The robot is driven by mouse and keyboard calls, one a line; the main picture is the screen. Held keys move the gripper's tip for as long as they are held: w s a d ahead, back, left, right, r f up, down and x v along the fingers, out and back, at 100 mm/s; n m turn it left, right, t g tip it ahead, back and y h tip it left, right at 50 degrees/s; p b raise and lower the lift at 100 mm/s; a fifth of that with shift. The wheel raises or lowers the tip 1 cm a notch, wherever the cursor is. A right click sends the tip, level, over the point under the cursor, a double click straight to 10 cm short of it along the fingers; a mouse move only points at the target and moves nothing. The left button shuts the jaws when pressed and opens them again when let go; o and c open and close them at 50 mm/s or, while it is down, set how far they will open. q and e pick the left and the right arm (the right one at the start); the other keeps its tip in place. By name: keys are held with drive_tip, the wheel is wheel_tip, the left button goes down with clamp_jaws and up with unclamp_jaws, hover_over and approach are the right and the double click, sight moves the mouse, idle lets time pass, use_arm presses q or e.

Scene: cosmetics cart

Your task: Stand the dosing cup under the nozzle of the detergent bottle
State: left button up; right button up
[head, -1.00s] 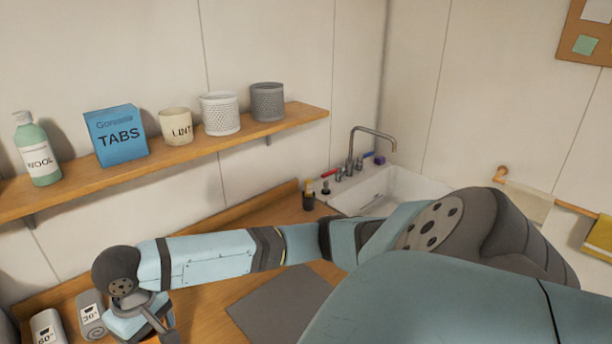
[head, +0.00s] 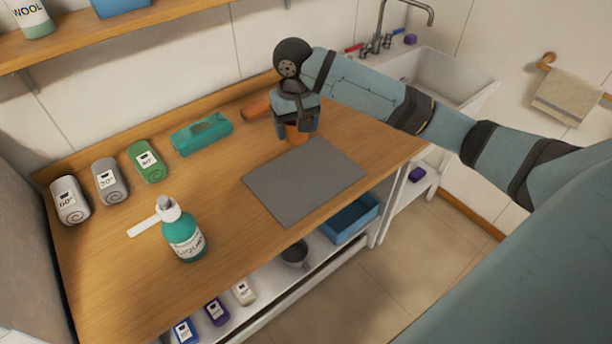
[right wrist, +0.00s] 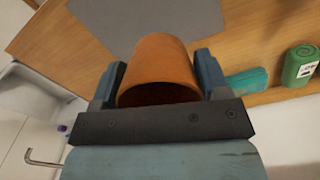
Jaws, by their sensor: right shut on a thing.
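The dosing cup, an orange-brown cup (head: 297,132), is in my right gripper (head: 296,126) at the back edge of the grey mat. In the right wrist view, the cup (right wrist: 160,68) sits between the two fingers (right wrist: 160,85), its open mouth facing the camera. I cannot tell whether the cup touches the table. The detergent bottle (head: 185,238) is teal with a white pump top and stands near the table's front left. Its white nozzle (head: 145,224) points left over the wood. My left gripper is out of view.
The grey mat (head: 305,180) lies mid-table. The wood around the bottle is mostly clear.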

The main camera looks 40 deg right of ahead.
drive_tip(key=m, duration=0.1)
hover_over(305, 175)
wheel_tip(305, 175, down, 13)
drive_tip(key=shift+a+f, duration=0.1)
drive_tip(key=shift+f, duration=0.05)
drive_tip(key=shift+f+p, duration=0.35)
drive_tip(key=shift+f, duration=2.35)
drive_tip(key=o, duration=0.9)
drive_tip(key=shift+f, duration=0.1)
